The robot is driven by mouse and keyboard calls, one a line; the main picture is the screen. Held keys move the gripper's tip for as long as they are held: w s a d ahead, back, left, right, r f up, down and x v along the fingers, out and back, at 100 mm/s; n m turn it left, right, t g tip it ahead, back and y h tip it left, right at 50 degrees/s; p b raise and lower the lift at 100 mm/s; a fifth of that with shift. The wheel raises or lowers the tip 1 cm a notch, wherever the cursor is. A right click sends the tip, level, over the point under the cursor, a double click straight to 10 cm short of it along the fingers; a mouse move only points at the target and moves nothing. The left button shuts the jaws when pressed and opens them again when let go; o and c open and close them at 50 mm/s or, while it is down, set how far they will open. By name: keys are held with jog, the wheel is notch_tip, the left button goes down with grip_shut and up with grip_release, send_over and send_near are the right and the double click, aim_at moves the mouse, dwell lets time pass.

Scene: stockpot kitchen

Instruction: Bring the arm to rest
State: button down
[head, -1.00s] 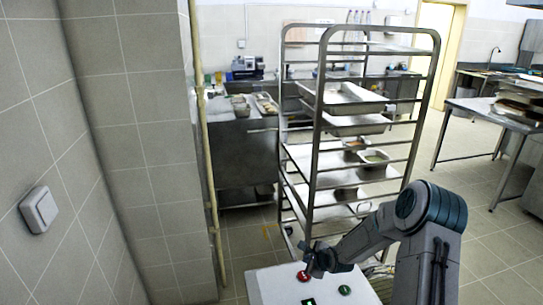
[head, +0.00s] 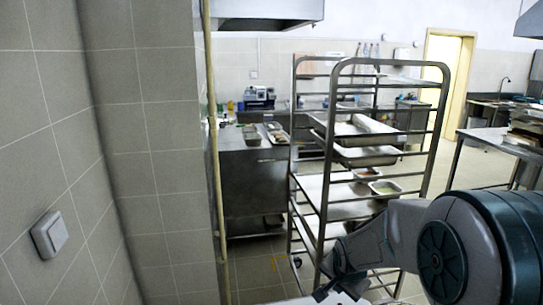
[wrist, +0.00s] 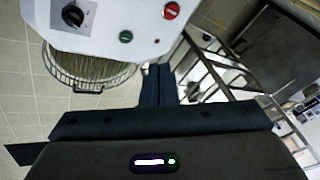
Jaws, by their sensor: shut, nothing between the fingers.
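My gripper (wrist: 160,85) shows in the wrist view with its two dark fingers together and nothing between them. Beyond it is a white control panel (wrist: 125,12) with a black knob, a green button (wrist: 126,37) and a red button (wrist: 171,10). The fingers appear apart from the buttons. In the head view my arm reaches in from the lower right, large and close, and the fingertips are hard to make out at the bottom edge.
A tall metal tray rack (head: 325,170) with pans stands just beyond my arm. A tiled wall (head: 160,180) with a switch (head: 49,235) is on the left. A steel counter (head: 250,180) is behind the rack. A wire basket (wrist: 88,68) hangs below the panel.

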jog(key=s+a+r+n+g, duration=0.1)
jog(key=s+r+n, duration=0.3)
jog(key=s, duration=0.7)
jog(key=s+a+r+n, duration=0.1)
jog(key=s+r+n, duration=0.4)
jog(key=s, duration=0.6)
jog(key=shift+r+g+y, duration=0.2)
jog(key=shift+g+y, duration=0.1)
jog(key=shift+g, duration=0.1)
